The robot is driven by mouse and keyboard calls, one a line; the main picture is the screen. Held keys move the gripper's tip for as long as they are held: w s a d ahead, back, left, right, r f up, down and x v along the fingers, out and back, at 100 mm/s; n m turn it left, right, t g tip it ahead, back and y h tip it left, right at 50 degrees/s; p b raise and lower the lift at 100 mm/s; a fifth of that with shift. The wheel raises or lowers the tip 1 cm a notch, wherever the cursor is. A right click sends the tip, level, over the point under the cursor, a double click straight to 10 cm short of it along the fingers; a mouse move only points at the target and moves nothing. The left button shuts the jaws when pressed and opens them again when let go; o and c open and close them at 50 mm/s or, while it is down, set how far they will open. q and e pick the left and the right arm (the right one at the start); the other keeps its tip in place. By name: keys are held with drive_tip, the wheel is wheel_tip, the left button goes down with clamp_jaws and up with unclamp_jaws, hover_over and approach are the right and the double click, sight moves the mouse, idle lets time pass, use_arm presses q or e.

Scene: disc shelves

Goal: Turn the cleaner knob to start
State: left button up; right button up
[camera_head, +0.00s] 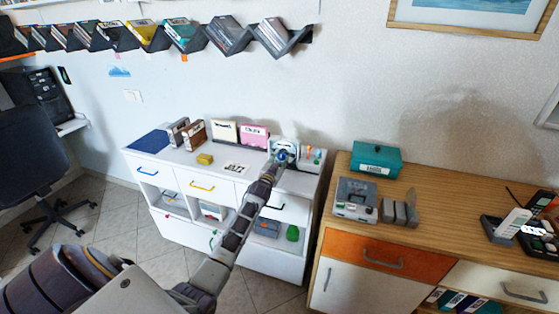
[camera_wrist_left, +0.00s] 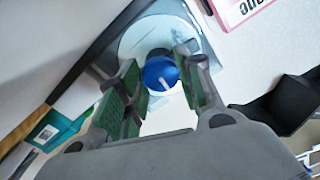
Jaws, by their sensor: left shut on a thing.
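The cleaner (camera_head: 311,157) is a pale grey machine at the right end of the white cabinet top, against the wall. Its blue round knob (camera_wrist_left: 160,73) has a white line across it and sits in front of a pale disc in the left wrist view. My left arm reaches to it from the lower left. My left gripper (camera_head: 281,160) is at the cleaner's front, and its fingers (camera_wrist_left: 161,66) are shut on the knob, one on either side. In the head view the gripper partly hides the knob. My right gripper is not in view.
A wooden cabinet (camera_head: 420,214) with a teal box (camera_head: 377,158) stands to the right. Disc shelves (camera_head: 205,47) hang above. A dark chair (camera_head: 30,150) stands at the left.

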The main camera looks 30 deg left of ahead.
use_arm(q)
drive_tip(key=shift+f, duration=0.2)
drive_tip(key=o, duration=0.9)
drive_tip(key=shift+o, duration=0.7)
drive_tip(key=shift+r, duration=0.1)
drive_tip(key=v, duration=1.2)
